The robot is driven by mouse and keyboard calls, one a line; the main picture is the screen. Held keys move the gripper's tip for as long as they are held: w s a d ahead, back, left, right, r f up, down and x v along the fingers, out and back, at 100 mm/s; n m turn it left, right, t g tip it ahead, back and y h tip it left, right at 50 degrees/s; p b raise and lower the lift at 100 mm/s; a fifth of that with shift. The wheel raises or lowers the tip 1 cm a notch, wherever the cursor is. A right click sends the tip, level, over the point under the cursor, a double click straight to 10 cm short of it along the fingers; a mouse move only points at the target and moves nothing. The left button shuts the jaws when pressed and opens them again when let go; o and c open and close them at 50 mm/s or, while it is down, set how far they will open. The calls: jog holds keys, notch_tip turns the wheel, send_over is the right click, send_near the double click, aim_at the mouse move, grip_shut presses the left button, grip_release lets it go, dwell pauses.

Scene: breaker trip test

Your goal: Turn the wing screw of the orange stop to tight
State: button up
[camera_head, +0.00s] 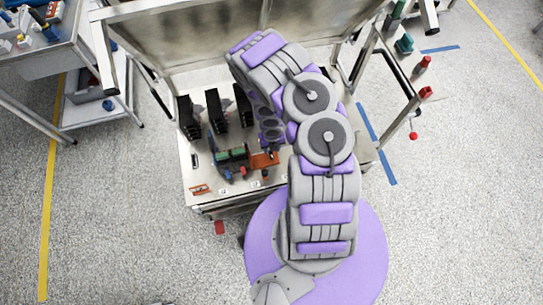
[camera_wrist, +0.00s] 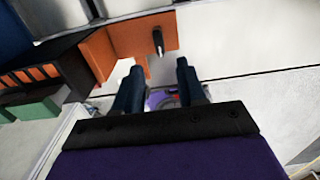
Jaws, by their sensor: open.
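The orange stop (camera_wrist: 143,37) is an orange bracket at the top of the wrist view, with a flat plate and an upright side. A small dark wing screw with a pale tip (camera_wrist: 158,42) stands out from its plate. My gripper (camera_wrist: 160,67) is open and empty, its two dark fingers pointing toward the screw, which lies just beyond and between the fingertips without visible contact. In the head view the orange stop (camera_head: 262,160) sits on the cart top, and my gripper (camera_head: 271,146) is just above it, partly hidden by my arm.
A dark device with green blocks (camera_head: 232,156) stands left of the stop; its orange and green parts (camera_wrist: 28,108) show in the wrist view. Black modules (camera_head: 216,111) stand behind. An orange piece (camera_head: 201,189) lies at the cart's front left. The cart top (camera_wrist: 245,43) right of the stop looks clear.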

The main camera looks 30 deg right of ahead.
aim_at(272, 156)
notch_tip(272, 156, down, 8)
jog(key=shift+r+b, duration=0.15)
jog(key=shift+b, duration=0.7)
grip_shut()
